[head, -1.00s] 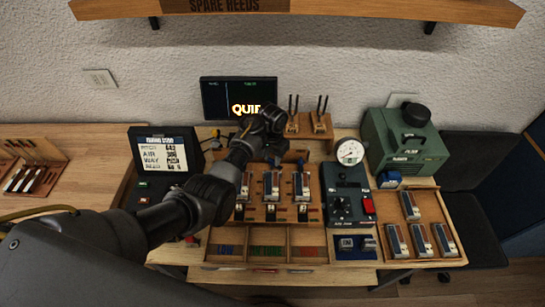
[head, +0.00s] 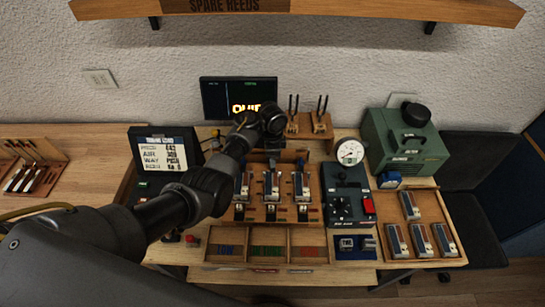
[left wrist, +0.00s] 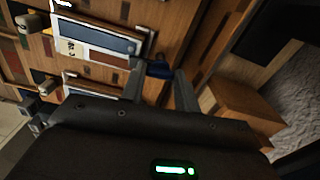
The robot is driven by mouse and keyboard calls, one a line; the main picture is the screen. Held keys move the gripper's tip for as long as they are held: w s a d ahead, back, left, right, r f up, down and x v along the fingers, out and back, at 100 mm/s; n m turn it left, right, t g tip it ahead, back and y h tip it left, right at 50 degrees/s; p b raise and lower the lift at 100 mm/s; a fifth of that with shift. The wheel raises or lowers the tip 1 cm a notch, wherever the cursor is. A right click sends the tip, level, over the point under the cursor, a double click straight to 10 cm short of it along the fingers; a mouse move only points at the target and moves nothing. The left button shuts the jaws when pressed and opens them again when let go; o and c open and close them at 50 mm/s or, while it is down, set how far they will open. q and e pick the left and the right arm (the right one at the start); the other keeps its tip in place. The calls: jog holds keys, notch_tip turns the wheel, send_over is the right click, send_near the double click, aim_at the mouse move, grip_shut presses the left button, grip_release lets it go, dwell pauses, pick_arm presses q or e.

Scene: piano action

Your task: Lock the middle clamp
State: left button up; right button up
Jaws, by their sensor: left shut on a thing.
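Three clamp stations stand side by side on a wooden fixture, each with a reed block; the middle block (head: 272,186) lies between the left block (head: 242,187) and the right block (head: 302,187). In the left wrist view my left gripper (left wrist: 160,74) is shut on a small blue clamp handle (left wrist: 158,68), which shows between the fingertips. A reed block with a blue-grey face (left wrist: 100,37) lies just beside the fingers. In the head view my arm hides the fingers, and I cannot tell from there which clamp is held. My right gripper is not in view.
A dark control box with a red button (head: 368,205) and a round dial (head: 350,152) stand right of the fixture. A tray (head: 408,256) with several reed blocks is farther right. Open compartments (head: 267,252) lie in front. A monitor (head: 238,97) stands behind.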

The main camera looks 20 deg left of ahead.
pick_arm(q)
jog(key=shift+m, duration=0.5)
jog(key=shift+r, duration=0.1)
jog(key=o, duration=1)
notch_tip(320, 180, up, 11)
jog(key=shift+f, duration=0.15)
dwell(0.3)
